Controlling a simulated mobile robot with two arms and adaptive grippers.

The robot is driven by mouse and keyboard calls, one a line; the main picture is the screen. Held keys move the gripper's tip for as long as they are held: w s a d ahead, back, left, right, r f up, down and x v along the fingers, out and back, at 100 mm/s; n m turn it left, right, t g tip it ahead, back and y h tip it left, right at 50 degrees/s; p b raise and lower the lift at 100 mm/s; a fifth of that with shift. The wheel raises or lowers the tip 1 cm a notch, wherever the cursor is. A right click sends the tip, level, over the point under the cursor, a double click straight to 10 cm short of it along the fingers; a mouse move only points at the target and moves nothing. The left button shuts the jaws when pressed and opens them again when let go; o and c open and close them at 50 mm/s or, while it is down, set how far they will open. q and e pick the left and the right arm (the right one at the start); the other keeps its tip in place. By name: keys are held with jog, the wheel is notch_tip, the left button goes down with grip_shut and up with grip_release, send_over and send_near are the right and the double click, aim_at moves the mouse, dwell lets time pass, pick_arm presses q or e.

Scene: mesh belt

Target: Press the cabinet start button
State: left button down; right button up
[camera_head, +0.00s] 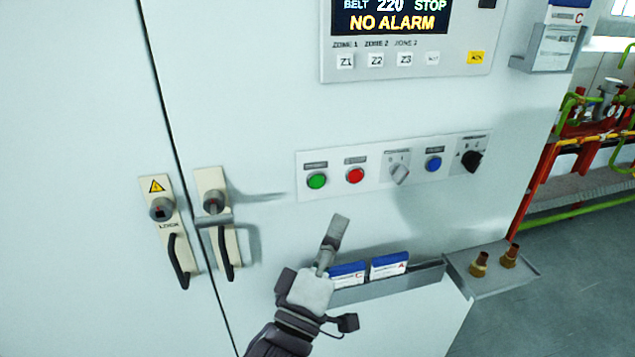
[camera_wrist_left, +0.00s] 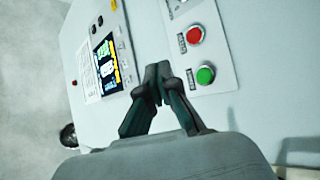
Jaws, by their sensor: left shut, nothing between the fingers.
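The cabinet's button panel (camera_head: 385,188) carries a green button (camera_head: 317,181) at its left end, with a red button (camera_head: 355,175) beside it. In the left wrist view the green button (camera_wrist_left: 205,75) and red button (camera_wrist_left: 194,35) lie to the right of the fingertips. My left gripper (camera_head: 339,222) is shut and empty, below the panel under the green and red buttons, its fingers pointing up. It also shows in the left wrist view (camera_wrist_left: 157,72), apart from the green button. The labels by the buttons are too small to read. My right gripper is not in view.
A display (camera_head: 398,20) above reads "NO ALARM". A grey selector (camera_head: 399,173), blue button (camera_head: 433,164) and black knob (camera_head: 471,161) are further right on the panel. Door handles (camera_head: 179,261) stick out at left.

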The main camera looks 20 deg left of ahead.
pick_arm(q)
jog(key=shift+w+a+p, duration=0.1)
jog(key=shift+w+a, duration=0.7)
jog(key=shift+w, duration=0.4)
jog(key=shift+w+a+p, duration=0.1)
jog(key=shift+w+a, duration=0.75)
jog(key=shift+w, duration=0.4)
jog(key=shift+w+a+p, duration=0.1)
jog(key=shift+w+a, duration=0.7)
jog(key=shift+w, duration=0.4)
jog(key=shift+w+a, duration=0.25)
jog(key=shift+w, duration=0.1)
jog(key=shift+w+a, duration=0.25)
jog(key=shift+w, duration=0.1)
jog(key=shift+s+d+p, duration=0.1)
jog(key=shift+s+p, duration=0.05)
jog(key=shift+p, duration=0.15)
jog(key=shift+s+d, duration=0.4)
jog(key=shift+s, duration=0.2)
jog(key=shift+s+d+p, duration=0.2)
jog(key=shift+s+d, duration=0.5)
jog(key=shift+s, duration=0.35)
jog(key=shift+s+d+p, duration=0.15)
jog(key=shift+s+d, duration=0.55)
jog(key=shift+s, duration=0.3)
